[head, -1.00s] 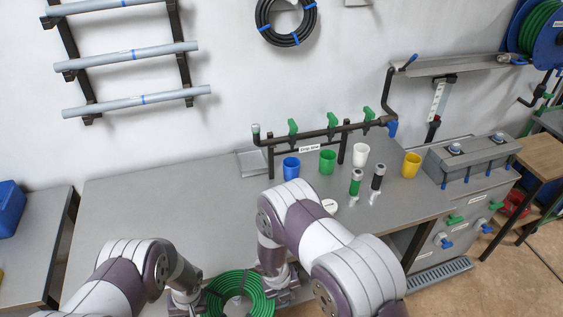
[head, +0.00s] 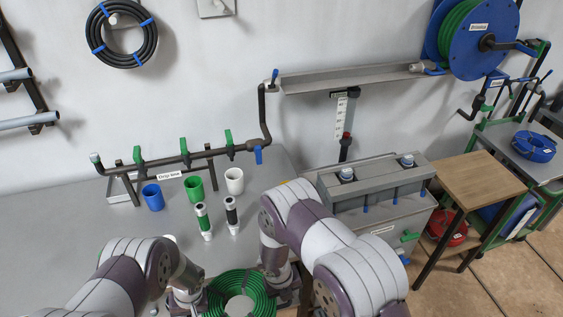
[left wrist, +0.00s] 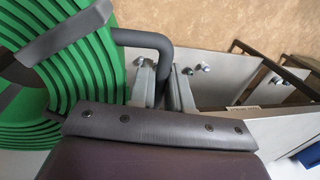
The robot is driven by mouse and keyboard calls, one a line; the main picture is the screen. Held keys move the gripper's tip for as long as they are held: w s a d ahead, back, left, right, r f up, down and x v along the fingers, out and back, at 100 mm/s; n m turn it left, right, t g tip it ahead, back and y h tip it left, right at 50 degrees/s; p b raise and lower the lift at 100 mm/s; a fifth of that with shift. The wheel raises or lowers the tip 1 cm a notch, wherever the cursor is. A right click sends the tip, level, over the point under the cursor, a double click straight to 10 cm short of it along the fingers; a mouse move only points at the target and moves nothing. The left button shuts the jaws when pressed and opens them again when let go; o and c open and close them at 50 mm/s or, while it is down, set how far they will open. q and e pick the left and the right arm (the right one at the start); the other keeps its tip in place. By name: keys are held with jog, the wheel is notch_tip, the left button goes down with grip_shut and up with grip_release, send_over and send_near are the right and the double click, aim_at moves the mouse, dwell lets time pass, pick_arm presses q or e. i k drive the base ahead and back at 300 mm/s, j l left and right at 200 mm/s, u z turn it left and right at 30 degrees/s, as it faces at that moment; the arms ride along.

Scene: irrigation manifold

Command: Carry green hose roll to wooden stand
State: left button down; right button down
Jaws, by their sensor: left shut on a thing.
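The green hose roll (head: 243,288) is at the bottom middle of the head view, between my two grippers. My left gripper (head: 187,299) is at its left side. In the left wrist view the roll (left wrist: 75,70) has a dark grey bar handle (left wrist: 150,40), and my left gripper's fingers (left wrist: 168,92) are shut on it. My right gripper (head: 284,292) is at the roll's right side; its fingers are too small to tell open or shut. The wooden stand (head: 477,180), with a light brown top and dark legs, is at the right in the head view. Its visible top is bare.
A grey bench (head: 60,235) carries a drip-line manifold (head: 190,158), cups and two small cylinders. A grey tank unit (head: 375,190) stands between bench and stand. A red coil (head: 447,228) lies by the stand. A green-framed cart (head: 530,160) with a blue coil stands beyond it.

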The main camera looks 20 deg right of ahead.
aim_at(477, 175)
jog(key=i+l, duration=0.1)
jog(key=l, duration=2.5)
jog(key=i+l, duration=0.15)
jog(key=l, duration=1.15)
jog(key=i+l, duration=0.1)
jog(key=l, duration=1.2)
jog(key=i+l, duration=0.2)
jog(key=i, duration=0.15)
jog(key=i+l, duration=0.25)
jog(key=i, duration=0.1)
